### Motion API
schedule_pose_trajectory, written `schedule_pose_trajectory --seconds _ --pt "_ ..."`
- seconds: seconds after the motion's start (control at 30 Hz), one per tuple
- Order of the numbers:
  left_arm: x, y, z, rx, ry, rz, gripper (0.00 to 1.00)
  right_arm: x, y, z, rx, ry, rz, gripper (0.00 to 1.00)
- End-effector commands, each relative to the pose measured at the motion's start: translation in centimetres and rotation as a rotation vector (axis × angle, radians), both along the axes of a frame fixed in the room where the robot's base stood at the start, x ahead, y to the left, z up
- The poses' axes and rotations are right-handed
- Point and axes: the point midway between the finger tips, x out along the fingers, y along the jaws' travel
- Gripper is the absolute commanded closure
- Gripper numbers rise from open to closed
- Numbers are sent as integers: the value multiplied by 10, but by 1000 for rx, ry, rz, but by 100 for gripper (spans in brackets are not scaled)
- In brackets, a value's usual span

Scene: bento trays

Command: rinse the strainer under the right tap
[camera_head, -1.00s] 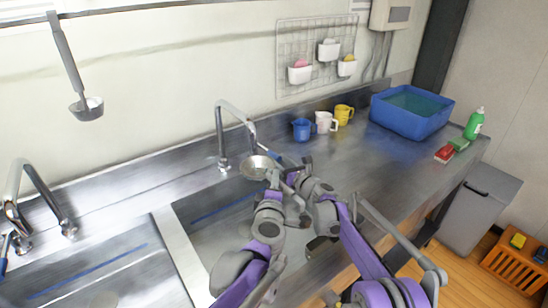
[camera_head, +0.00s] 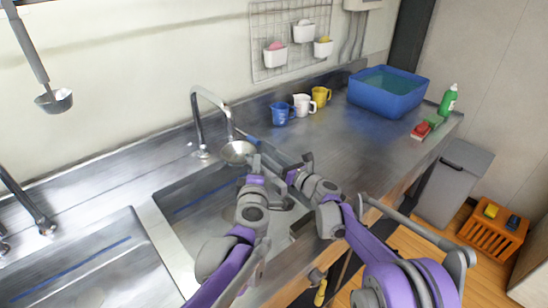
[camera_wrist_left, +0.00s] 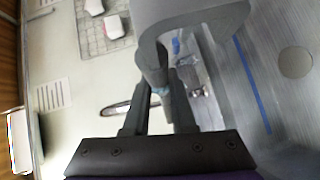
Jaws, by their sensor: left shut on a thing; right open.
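The strainer (camera_head: 238,153), a round metal bowl, is below the mouth of the right tap (camera_head: 198,112) in the head view, over the back of the right sink. My left gripper (camera_head: 254,167) is just right of it and shut on it; its handle is mostly hidden by the gripper. In the left wrist view, the fingers (camera_wrist_left: 160,90) stand close behind the large grey curve of the tap (camera_wrist_left: 190,20), and a dark thin rim shows to their left. I cannot make out any running water. My right gripper (camera_head: 300,165) is open, right of the left one.
The right sink (camera_head: 190,218) lies below the grippers, with the left sink (camera_head: 80,275) beside it. A blue mug (camera_head: 281,113), a white mug (camera_head: 304,104) and a yellow mug (camera_head: 321,96) stand behind.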

Motion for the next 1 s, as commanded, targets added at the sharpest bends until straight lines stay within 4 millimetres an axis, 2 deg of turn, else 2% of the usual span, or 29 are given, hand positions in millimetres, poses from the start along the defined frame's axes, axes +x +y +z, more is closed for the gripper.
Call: schedule_pose_trajectory --seconds 0.8,1.0 --pt "-42 -53 0 1 0 -3 100 0 0 -5 0 1 0 43" --pt "-48 -59 0 1 0 -2 100 0 0 -5 0 1 0 43"
